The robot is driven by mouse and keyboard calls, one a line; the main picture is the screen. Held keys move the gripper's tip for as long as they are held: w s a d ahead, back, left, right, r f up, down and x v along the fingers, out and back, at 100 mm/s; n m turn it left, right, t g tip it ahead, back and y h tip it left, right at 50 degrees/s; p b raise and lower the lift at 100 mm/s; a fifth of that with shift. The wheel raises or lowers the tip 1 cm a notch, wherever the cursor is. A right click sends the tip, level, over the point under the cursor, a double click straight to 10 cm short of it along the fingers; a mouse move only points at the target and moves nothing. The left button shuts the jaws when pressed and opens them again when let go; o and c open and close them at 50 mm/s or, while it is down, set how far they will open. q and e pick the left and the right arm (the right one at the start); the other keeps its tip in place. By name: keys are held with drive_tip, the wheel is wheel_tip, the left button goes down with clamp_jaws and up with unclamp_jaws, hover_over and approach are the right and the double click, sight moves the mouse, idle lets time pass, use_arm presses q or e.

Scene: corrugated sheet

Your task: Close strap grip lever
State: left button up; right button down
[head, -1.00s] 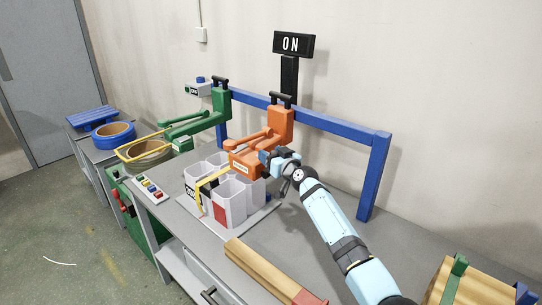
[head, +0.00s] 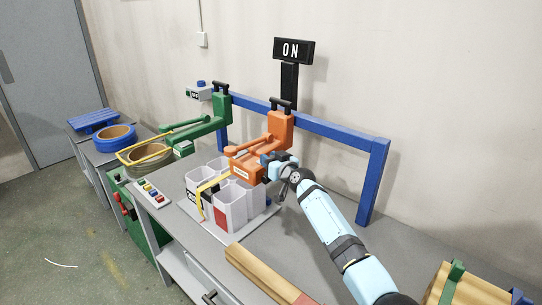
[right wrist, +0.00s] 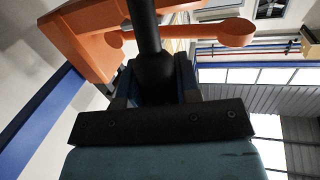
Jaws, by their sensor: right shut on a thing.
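An orange strap tool (head: 247,168) hangs from a blue frame, and its orange lever (head: 249,145) stands clear above the tool body. The lever also shows in the right wrist view (right wrist: 238,32). My right gripper (head: 268,166) is at the tool's right end. In the right wrist view it (right wrist: 150,85) is shut on a black handle (right wrist: 152,62) beside the orange body. My left gripper is not in view.
A green strap tool (head: 197,128) hangs to the left. A blue frame (head: 372,180) rises behind the grey table. Wooden bars (head: 258,272) lie along the front edge, and a black ON sign (head: 293,50) stands above. The table right of the tubes is partly free.

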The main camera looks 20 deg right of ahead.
sight(261, 165)
drive_tip(key=w+g+p, duration=0.1)
drive_tip(key=p, duration=0.1)
drive_tip(key=w+a+g+h+p, duration=0.1)
drive_tip(key=g+p, duration=0.1)
drive_tip(key=p, duration=0.1)
drive_tip(key=w+a+n+g+h+p, duration=0.1)
drive_tip(key=p, duration=0.2)
drive_tip(key=shift+w+g, duration=0.1)
drive_tip(key=shift+g, duration=0.2)
drive_tip(key=shift+w+a+f+g, duration=0.2)
drive_tip(key=shift+g, duration=0.1)
drive_tip(key=shift+w+f+h, duration=0.1)
drive_tip(key=shift+h, duration=0.2)
drive_tip(key=c, duration=0.8)
unclamp_jaws()
drive_tip(key=shift+a, duration=0.1)
